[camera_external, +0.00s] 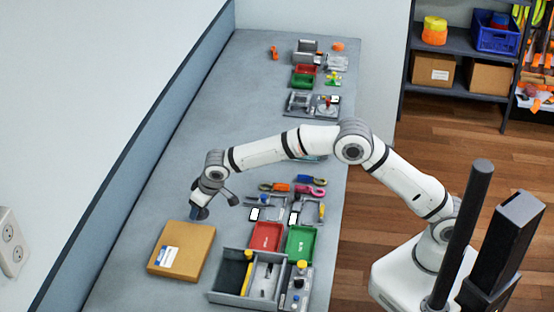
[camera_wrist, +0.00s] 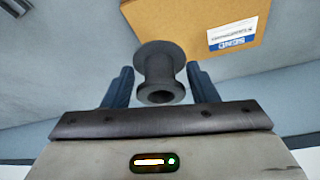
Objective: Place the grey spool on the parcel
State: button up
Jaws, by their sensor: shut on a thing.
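The parcel (camera_external: 183,247) is a flat brown cardboard box with a white and blue label, lying on the grey bench in the external view. It also shows at the top of the wrist view (camera_wrist: 175,20). The dark grey spool (camera_wrist: 158,70) is between the two blue fingers of my gripper (camera_wrist: 158,85) in the wrist view. My gripper is shut on it. In the external view my gripper (camera_external: 198,212) is at the far edge of the parcel, above the bench; the spool is hard to make out there. I cannot tell the exact height.
Right of the parcel stand a grey divided tray (camera_external: 232,284), a red bin (camera_external: 266,236) and a green bin (camera_external: 301,242). Pliers and several coloured tools (camera_external: 275,187) lie behind them. A low wall runs along the bench's left side. The bench behind my gripper is clear.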

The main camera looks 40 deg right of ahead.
jog(key=s+a, duration=0.2)
jog(key=p, duration=0.1)
send_over(200, 242)
jog(key=s, duration=0.1)
jog(key=f, duration=0.5)
jog(key=shift+d+f, duration=0.2)
jog(key=shift+d, duration=0.15)
jog(key=shift+s+f+p, duration=0.1)
jog(key=shift+f+p, duration=0.55)
jog(key=shift+f, duration=1.5)
jog(key=shift+f, duration=0.2)
jog(key=o, duration=1)
jog(key=shift+r, duration=0.1)
jog(key=shift+c, duration=0.2)
jog(key=shift+r, duration=0.1)
